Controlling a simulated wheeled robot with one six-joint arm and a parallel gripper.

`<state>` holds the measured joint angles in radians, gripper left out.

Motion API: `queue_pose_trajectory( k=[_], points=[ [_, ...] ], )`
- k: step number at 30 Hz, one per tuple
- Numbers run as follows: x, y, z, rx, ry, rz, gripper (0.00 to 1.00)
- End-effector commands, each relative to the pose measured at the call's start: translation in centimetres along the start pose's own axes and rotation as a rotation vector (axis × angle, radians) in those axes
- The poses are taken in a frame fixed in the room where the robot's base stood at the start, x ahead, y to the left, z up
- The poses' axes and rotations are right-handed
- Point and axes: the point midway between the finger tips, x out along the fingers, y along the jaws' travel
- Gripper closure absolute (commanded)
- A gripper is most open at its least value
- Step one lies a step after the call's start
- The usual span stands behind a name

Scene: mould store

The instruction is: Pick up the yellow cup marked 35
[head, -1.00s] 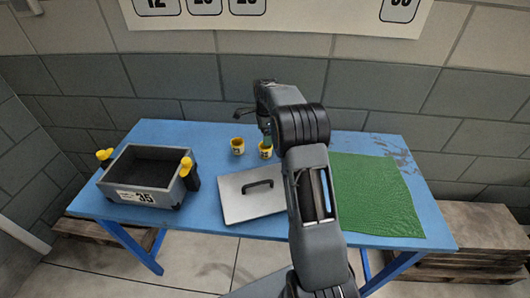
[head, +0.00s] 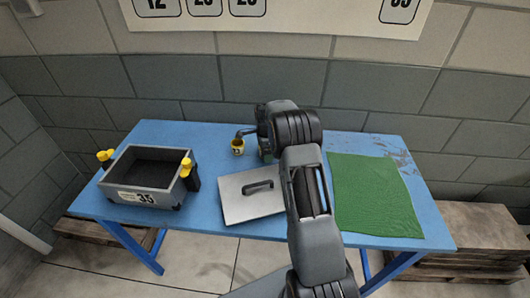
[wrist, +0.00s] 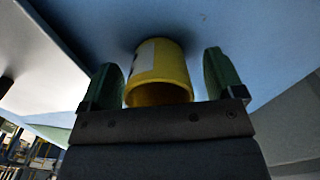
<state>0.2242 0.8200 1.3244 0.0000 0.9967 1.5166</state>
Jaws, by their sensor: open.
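One yellow cup (head: 238,148) stands on the blue table, left of my gripper in the head view; its label is too small to read surely. My gripper (head: 264,150) is low over the table beside it, and my arm hides the spot where a second yellow cup stood. In the wrist view my gripper (wrist: 164,75) is open, with a green finger on each side of a yellow cup (wrist: 160,78). That cup has a pale label with a dark mark that I cannot read. I cannot tell whether the fingers touch it.
A grey bin (head: 143,198) marked 35, with yellow-topped handles, stands at the table's left. A grey lid (head: 248,207) with a dark handle lies in front of my gripper. A green cloth (head: 375,195) covers the right. The table (head: 180,133) is bare behind the bin.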

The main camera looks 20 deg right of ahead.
Motion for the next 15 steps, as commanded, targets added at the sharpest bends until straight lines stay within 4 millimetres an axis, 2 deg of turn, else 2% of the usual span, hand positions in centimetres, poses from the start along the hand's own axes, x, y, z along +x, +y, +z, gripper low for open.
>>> queue_pose_trajectory(
  k=[4, 15],
  points=[
    [-0.01, 0.01, 0.00, 0.000, 0.000, 0.000, 0.15],
    [-0.04, 0.01, 0.01, 0.000, 0.000, 0.000, 0.50]
  ],
)
